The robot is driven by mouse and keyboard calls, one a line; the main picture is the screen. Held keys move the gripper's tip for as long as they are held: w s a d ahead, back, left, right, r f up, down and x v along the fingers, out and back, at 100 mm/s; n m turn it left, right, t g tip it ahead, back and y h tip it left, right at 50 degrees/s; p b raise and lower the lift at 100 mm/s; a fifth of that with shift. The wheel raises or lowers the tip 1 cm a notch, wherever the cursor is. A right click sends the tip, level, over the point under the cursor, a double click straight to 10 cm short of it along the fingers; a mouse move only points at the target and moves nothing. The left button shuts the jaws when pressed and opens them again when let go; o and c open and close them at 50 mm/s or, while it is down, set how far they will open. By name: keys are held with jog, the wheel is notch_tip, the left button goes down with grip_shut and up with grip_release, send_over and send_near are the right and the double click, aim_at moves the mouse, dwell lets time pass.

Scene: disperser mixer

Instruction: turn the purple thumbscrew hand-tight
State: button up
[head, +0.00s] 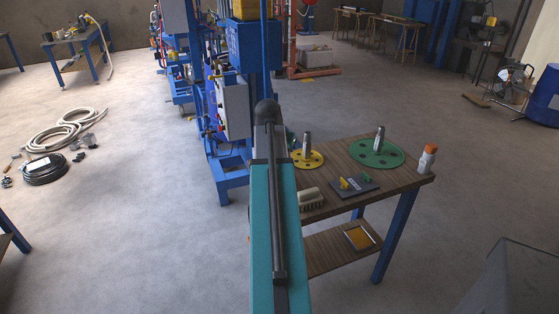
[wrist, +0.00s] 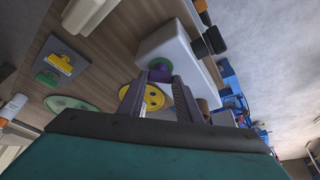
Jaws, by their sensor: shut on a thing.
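The purple thumbscrew (wrist: 160,73) shows in the wrist view between the tips of my gripper (wrist: 158,82), against a pale box-shaped housing (wrist: 165,48). A green part (wrist: 161,63) sits right beside the purple. My gripper's two dark fingers are shut on the thumbscrew, one on each side; the exact contact is small and partly hidden. In the head view my teal arm covers the gripper and the thumbscrew. The blue mixer (head: 253,45) stands just beyond the arm, with a grey control box (head: 235,110) on its side.
A wooden table (head: 395,178) stands to the right of my arm. It holds a yellow disc (head: 310,160), a green disc (head: 362,154), a white bottle with an orange cap (head: 427,158) and a brush (head: 311,197). Hoses (head: 65,130) lie on the left floor, which is otherwise mostly clear.

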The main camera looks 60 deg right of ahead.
jog(key=shift+w, duration=0.15)
jog(key=o, duration=1)
jog(key=shift+o, duration=0.2)
jog(key=shift+a+r, duration=0.1)
jog(key=shift+r, duration=0.05)
jog(key=b+v, duration=0.2)
jog(key=v, duration=1.1)
jog(key=shift+r, duration=0.3)
